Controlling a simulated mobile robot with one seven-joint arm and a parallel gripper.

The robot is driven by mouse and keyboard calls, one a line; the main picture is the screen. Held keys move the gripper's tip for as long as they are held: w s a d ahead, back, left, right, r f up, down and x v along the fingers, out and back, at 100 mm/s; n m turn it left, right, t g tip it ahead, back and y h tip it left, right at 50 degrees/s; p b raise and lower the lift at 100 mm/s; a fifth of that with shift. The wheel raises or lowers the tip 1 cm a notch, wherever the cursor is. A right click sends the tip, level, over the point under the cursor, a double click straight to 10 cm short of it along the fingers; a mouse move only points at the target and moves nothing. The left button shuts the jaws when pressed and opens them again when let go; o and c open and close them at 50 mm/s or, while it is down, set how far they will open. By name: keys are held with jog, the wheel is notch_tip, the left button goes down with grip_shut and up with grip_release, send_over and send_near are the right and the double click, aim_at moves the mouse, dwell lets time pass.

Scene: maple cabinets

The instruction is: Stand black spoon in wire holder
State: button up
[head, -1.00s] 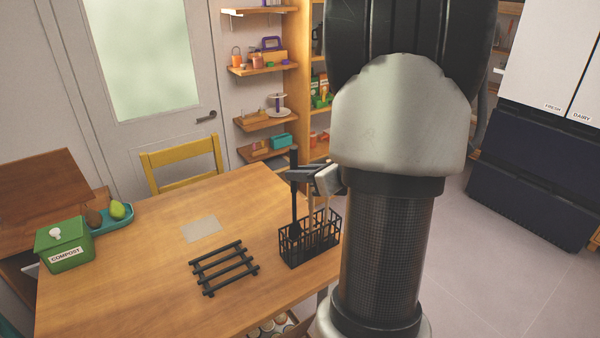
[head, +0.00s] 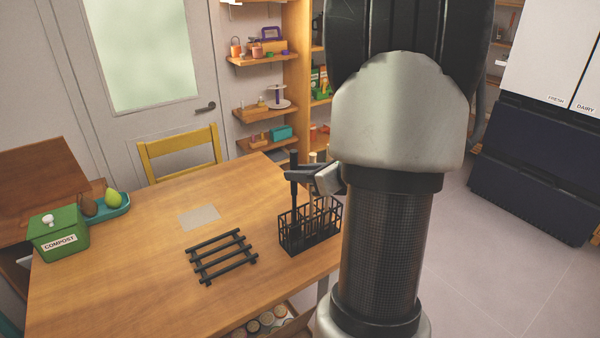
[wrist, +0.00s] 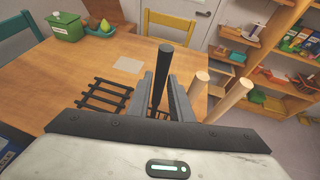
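The black spoon (head: 294,162) is upright, with its handle top above my gripper (head: 296,174). My gripper is shut on the handle, which shows between the two fingers in the wrist view (wrist: 162,76). The spoon's lower end goes down into the left part of the black wire holder (head: 322,238); whether it touches the bottom cannot be told. The holder stands on the table near its right edge.
Pale wooden handles (wrist: 200,86) stand close to the right of the spoon. A black slatted rack (head: 222,256) lies left of the holder on the wooden table (head: 130,270). A green compost bin (head: 60,234) and a teal tray (head: 108,210) are at the far left.

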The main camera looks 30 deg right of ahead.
jog(key=o, duration=0.3)
jog(key=p+v, duration=0.2)
jog(key=v, duration=1.5)
jog(key=shift+s+r+p, duration=0.15)
jog(key=shift+s+p, duration=0.05)
jog(key=shift+p, duration=0.15)
